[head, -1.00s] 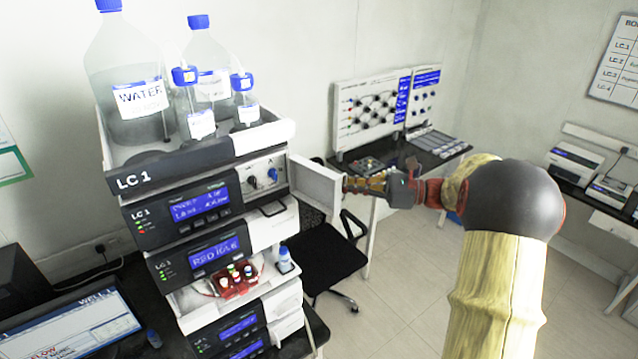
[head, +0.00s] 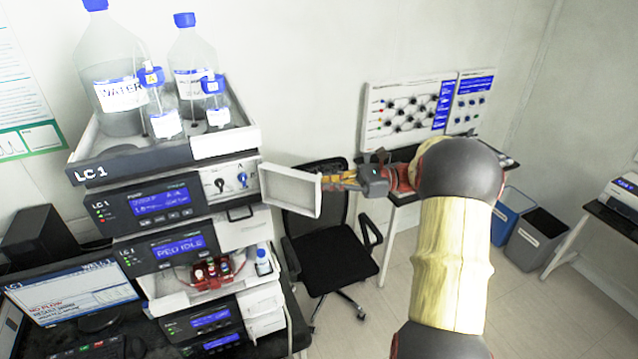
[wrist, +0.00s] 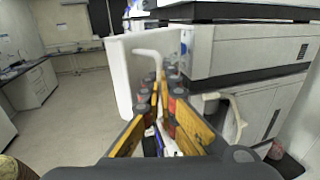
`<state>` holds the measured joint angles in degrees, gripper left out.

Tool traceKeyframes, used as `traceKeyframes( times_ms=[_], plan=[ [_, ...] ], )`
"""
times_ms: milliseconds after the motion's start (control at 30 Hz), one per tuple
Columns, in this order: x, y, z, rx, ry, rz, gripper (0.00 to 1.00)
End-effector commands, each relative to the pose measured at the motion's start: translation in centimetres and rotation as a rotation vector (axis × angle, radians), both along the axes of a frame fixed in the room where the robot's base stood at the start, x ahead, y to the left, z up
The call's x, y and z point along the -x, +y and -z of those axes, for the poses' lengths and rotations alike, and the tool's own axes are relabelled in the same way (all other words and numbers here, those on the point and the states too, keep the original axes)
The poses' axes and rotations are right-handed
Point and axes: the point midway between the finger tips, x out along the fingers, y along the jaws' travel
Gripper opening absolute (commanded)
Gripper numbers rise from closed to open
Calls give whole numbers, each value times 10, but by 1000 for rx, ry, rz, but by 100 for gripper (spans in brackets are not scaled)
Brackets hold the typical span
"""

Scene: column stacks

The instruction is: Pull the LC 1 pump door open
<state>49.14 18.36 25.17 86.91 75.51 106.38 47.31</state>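The LC 1 pump door (head: 290,191) is a white shallow panel. In the head view it stands swung out from the right side of the LC 1 pump module (head: 150,205), and the valve panel (head: 230,180) with its knobs is uncovered. My gripper (head: 328,182) is at the door's free edge. The exact contact is partly hidden by the fingers.
Bottles, including a WATER bottle (head: 122,92), stand in the tray on top of the stack. A black chair (head: 330,240) is below the door. A bench with a panel board (head: 410,108) is behind my arm. Bins (head: 535,240) stand at the right.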

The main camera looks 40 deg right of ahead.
Motion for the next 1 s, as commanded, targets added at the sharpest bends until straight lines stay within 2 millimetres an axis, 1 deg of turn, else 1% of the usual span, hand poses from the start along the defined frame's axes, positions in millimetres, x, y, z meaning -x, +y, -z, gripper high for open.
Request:
traceKeyframes(
  times_ms=[367,567,900,1000],
  plan=[
    [1,0,1,-1,2,-2,0],
    [0,0,1,0,1,-1,10],
    [0,0,0,0,0,-1,10],
    [2,-4,0,0,0,-1,10]
  ],
)
